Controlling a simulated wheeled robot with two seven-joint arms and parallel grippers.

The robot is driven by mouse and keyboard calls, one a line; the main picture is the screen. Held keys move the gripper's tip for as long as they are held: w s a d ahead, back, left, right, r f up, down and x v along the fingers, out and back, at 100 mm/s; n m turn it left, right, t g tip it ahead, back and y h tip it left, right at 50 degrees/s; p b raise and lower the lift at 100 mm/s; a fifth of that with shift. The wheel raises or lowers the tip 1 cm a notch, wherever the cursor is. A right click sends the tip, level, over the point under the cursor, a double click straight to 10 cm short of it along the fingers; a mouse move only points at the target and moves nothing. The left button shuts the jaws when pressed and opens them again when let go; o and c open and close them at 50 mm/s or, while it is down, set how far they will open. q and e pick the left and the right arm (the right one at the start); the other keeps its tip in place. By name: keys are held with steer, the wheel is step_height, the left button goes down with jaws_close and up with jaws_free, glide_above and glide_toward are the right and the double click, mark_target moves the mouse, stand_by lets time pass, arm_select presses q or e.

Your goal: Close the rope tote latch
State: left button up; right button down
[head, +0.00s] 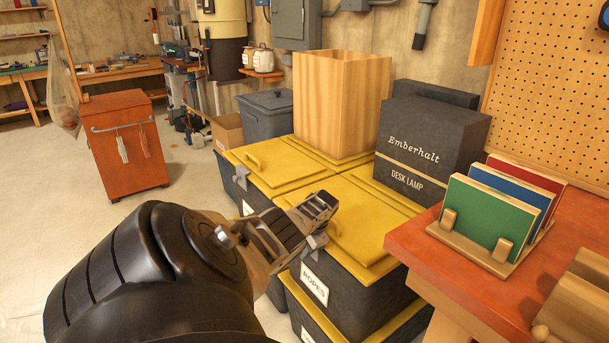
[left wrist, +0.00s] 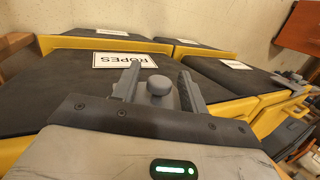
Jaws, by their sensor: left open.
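The rope tote (head: 350,285) is dark with a yellow lid and a white ROPES label; the label also shows in the left wrist view (left wrist: 120,60), inverted. Its grey latch (head: 314,243) is on the front wall near the lid edge, partly hidden by my gripper. My left gripper (head: 320,207) is open, with its fingers just above the latch in the head view. In the left wrist view the fingers (left wrist: 157,72) stand on either side of a rounded grey knob (left wrist: 159,86), seemingly part of the latch. Contact cannot be told. My right gripper is not in view.
An orange table (head: 480,265) with a book rack is close on the right. Open floor lies left.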

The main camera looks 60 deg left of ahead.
arm_select(q)
steer(key=p+v, duration=0.7)
steer(key=v, duration=0.8)
steer(key=shift+d+r, duration=0.15)
steer(key=shift+r, duration=0.2)
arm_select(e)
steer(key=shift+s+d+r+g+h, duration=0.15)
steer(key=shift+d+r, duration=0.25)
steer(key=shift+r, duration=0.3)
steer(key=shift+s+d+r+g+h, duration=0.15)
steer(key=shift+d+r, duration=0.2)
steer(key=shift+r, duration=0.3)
arm_select(q)
steer(key=shift+w, duration=0.1)
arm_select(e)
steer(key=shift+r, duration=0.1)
